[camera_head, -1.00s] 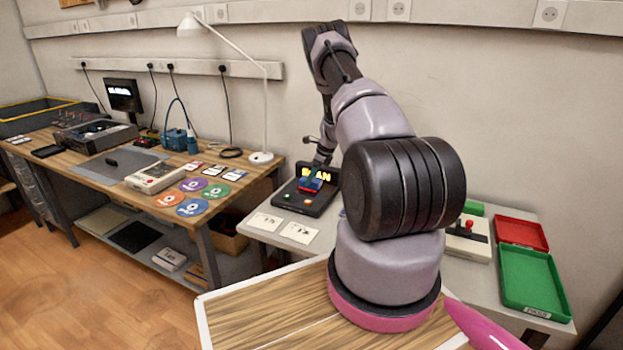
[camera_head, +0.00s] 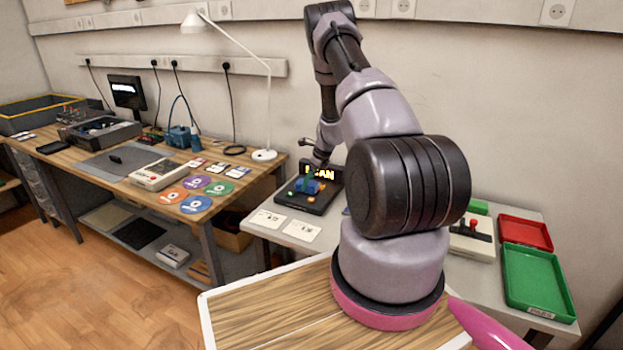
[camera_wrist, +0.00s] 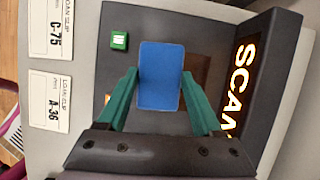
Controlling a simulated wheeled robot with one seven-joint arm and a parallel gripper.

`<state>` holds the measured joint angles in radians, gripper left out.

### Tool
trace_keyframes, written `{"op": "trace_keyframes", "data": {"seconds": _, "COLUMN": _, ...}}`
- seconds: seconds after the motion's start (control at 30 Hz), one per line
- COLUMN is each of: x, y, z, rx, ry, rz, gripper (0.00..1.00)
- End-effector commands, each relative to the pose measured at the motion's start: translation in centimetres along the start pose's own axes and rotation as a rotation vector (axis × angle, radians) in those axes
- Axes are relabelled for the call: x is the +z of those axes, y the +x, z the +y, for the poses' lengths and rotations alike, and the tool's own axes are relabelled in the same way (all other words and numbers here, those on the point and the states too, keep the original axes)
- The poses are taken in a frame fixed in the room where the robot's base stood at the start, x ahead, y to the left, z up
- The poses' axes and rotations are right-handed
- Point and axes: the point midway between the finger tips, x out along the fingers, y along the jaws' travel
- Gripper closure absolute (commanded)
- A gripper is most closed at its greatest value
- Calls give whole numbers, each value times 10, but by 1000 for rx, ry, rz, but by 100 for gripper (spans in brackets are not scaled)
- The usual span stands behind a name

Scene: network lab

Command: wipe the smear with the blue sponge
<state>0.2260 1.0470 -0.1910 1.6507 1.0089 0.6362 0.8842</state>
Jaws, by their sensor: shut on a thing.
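The blue sponge (camera_wrist: 160,75) is between the green fingers of my gripper (camera_wrist: 160,84), which is shut on it, over the dark scanner's flat bed (camera_wrist: 150,120). In the head view the sponge (camera_head: 308,186) is low over the scanner, in front of its lit sign (camera_head: 321,173). Whether it touches the bed, I cannot tell. A brown patch (camera_wrist: 196,74) shows just right of the sponge in the wrist view, partly hidden by the sponge and a finger; whether it is the smear is unclear.
A green button (camera_wrist: 119,41) sits on the scanner near the sponge. Two white label cards (camera_wrist: 51,99) lie beside the scanner. A joystick box (camera_head: 472,236), a red tray (camera_head: 525,233) and a green tray (camera_head: 538,278) stand at the right. A wooden bench with a lamp (camera_head: 264,155) is at the left.

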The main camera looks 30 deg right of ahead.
Motion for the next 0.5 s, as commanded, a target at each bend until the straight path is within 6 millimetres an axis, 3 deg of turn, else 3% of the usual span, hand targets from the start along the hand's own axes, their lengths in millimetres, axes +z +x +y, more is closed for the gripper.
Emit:
{"op": "trace_keyframes", "data": {"seconds": 0.2, "x": 0, "y": 1, "z": 12, "rx": 1, "ry": 0, "rz": 1, "gripper": 77}}
{"op": "trace_keyframes", "data": {"seconds": 0.5, "x": 0, "y": 0, "z": 12, "rx": 0, "ry": -1, "rz": 1, "gripper": 77}}
